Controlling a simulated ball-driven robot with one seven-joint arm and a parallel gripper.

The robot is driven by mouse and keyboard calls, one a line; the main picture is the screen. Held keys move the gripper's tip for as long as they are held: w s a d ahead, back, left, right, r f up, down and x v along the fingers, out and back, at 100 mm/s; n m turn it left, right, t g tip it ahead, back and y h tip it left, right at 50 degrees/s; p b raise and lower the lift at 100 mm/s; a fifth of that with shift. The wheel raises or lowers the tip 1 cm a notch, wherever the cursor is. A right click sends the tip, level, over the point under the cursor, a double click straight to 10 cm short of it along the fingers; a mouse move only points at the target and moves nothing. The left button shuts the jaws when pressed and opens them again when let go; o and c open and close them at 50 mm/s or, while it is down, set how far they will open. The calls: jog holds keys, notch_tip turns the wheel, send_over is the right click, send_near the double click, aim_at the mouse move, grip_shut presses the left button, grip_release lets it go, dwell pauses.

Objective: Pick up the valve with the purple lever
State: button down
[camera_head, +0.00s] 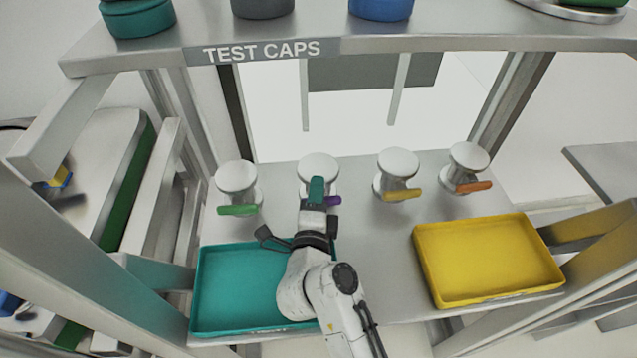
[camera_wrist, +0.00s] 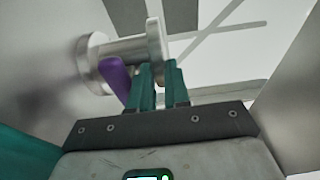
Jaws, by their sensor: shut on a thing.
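The valve with the purple lever (camera_head: 318,167) is a pale metal body with a round top flange, second from the left in the row of valves. Its purple lever (camera_head: 333,201) shows just right of my gripper (camera_head: 316,188), whose teal fingers reach the front of the valve. In the wrist view the valve (camera_wrist: 122,52) lies across the picture, and its purple lever (camera_wrist: 115,78) is left of the fingers. My gripper (camera_wrist: 159,68) is shut on the valve near its flange at the right. The fingers hide part of the body. I cannot tell whether its base touches the shelf.
Valves with a green lever (camera_head: 238,210), yellow lever (camera_head: 400,195) and orange lever (camera_head: 472,187) stand on either side. A teal tray (camera_head: 197,300) is at the left, a yellow tray (camera_head: 560,270) at the right. An upper shelf labelled TEST CAPS (camera_head: 262,51) hangs above.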

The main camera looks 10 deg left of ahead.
jog(key=shift+f, duration=0.1)
jog(key=shift+a+r+p, duration=0.1)
jog(key=shift+r+p, duration=0.2)
jog(key=shift+r, duration=0.5)
notch_tip(320, 180, up, 3)
jog(key=shift+s+f+p, duration=0.1)
jog(key=shift+f+p, duration=0.05)
jog(key=shift+p, duration=0.4)
jog(key=s+d+r+p, duration=0.1)
jog(key=s+r, duration=0.8)
jog(key=s, duration=0.4)
jog(key=shift+s+d, duration=0.15)
jog(key=shift+s, duration=0.25)
jog(key=shift+r+p, duration=0.25)
jog(key=shift+p, duration=0.1)
jog(key=shift+r+p, duration=2.85)
jog(key=shift+p, duration=1.2)
